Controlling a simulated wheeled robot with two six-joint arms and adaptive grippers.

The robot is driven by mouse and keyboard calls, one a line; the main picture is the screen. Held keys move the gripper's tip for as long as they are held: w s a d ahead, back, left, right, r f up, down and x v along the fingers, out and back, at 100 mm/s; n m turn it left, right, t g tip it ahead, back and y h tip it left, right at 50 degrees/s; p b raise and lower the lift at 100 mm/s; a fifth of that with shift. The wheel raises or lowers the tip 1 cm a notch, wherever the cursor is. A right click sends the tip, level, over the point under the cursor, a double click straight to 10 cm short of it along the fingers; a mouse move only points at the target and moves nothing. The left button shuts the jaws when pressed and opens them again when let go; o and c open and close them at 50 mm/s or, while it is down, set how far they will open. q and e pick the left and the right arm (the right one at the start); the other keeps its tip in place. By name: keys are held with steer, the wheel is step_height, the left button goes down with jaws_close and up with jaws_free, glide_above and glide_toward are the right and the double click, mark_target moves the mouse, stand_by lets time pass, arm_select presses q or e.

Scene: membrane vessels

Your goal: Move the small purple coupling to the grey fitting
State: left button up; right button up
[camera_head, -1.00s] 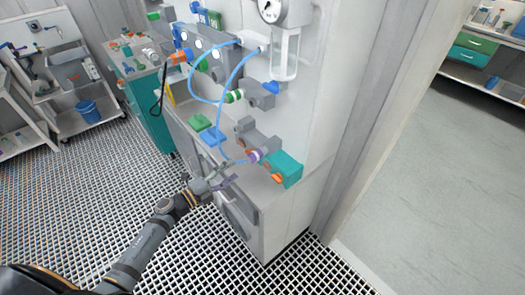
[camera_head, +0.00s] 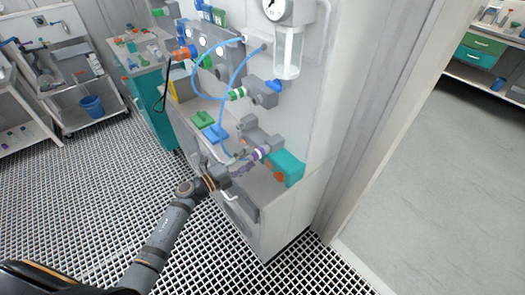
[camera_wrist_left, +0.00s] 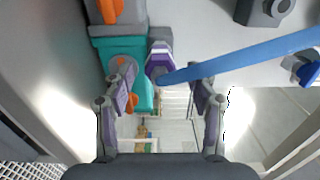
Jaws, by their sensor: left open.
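The small purple coupling (camera_head: 260,153), banded purple and white, sits on a grey block near the teal box on the bench. A blue hose joins it. In the left wrist view the coupling (camera_wrist_left: 159,62) lies just beyond my fingertips, between their lines, with the hose running right. My left gripper (camera_head: 238,168) is open and close to the coupling; in its wrist view both fingers (camera_wrist_left: 164,88) are apart with nothing clearly gripped. A grey fitting (camera_head: 264,94) is on the panel above, beside a green-banded coupling; a grey fitting (camera_wrist_left: 264,10) also shows at the wrist view's top. My right gripper is out of view.
The teal box (camera_head: 289,167) stands right of the coupling. Green (camera_head: 202,119) and blue (camera_head: 215,133) blocks lie left on the bench. The blue hose (camera_wrist_left: 240,56) crosses beside the right finger in the wrist view. The grated floor in front is clear.

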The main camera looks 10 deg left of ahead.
mark_target(249, 159)
arm_select(q)
steer(key=shift+x, duration=1.65)
steer(key=shift+c, duration=0.5)
jaws_close()
steer(key=shift+s+a+f+p, duration=0.1)
steer(key=shift+p, duration=0.2)
steer(key=shift+s+a, duration=0.15)
steer(key=shift+s, duration=0.05)
steer(key=shift+v, duration=2.65)
